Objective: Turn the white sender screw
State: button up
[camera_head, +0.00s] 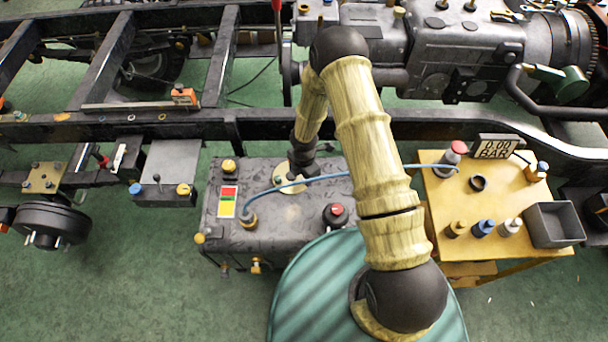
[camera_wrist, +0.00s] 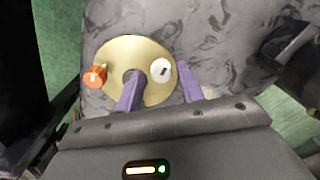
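The white sender screw (camera_wrist: 162,70) is a small round white knob with a dark mark in its middle. It sits on the right part of a round brass plate (camera_wrist: 148,50) on a dark grey tank. My gripper (camera_wrist: 161,80) is open, with one purple finger to the left of the screw and one to the right. Gaps show between the screw and the fingers; their height over the plate is hard to tell. An orange knob (camera_wrist: 95,77) stands on the plate's left edge. In the head view, my wrist hides much of the brass plate (camera_head: 288,185).
The grey tank (camera_head: 270,227) carries a red-topped fitting (camera_head: 335,215), a coloured label (camera_head: 228,202) and a blue hose (camera_head: 325,177). The hose runs to a yellow cart (camera_head: 438,200) at right. Dark chassis rails (camera_head: 180,125) cross behind.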

jog(key=shift+o, duration=0.3)
notch_tip(320, 180, up, 17)
jog(key=p, duration=0.1)
jog(key=shift+r, duration=0.15)
dwell(0.3)
dwell(0.4)
jog(key=s+d+r+m+t+p, duration=0.1)
jog(key=s+d+r+m, duration=0.5)
jog(key=r+m, duration=0.4)
jog(key=s+d+r+m+t, duration=0.1)
jog(key=s+d+r+m, duration=0.6)
jog(key=m, duration=0.8)
jog(key=shift+d+r+t+p, duration=0.2)
jog(key=shift+r+t+p, duration=0.15)
jog(key=shift+r, duration=1)
